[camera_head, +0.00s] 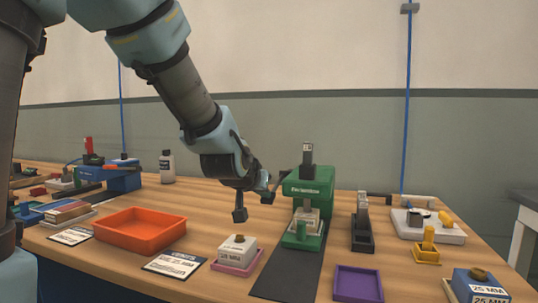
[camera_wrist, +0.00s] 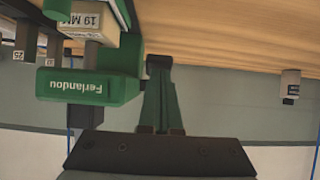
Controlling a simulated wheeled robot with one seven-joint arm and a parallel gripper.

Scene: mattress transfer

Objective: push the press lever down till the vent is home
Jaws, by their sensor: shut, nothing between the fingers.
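The green press (camera_head: 311,188) stands on the table right of centre, with a dark strip running out in front of it. A pale block with a label (camera_head: 306,217) sits in the press; in the wrist view the block's label (camera_wrist: 86,20) reads 19 MM. A dark bar (camera_head: 282,179) sticks out from the press's left side and looks like the lever, but my wrist partly crosses there. My gripper (camera_head: 240,214) points down, shut and empty, left of the press and above the table. In the wrist view my fingers (camera_wrist: 158,65) are together, beside the green press body (camera_wrist: 90,87). I cannot tell the vent's seating.
An orange tray (camera_head: 139,230), a white block on a pink base (camera_head: 235,255) and a purple tray (camera_head: 358,283) lie in front. A black stand (camera_head: 362,228) is right of the press. A white bottle (camera_head: 167,167) stands behind left. Wood is bare around my gripper.

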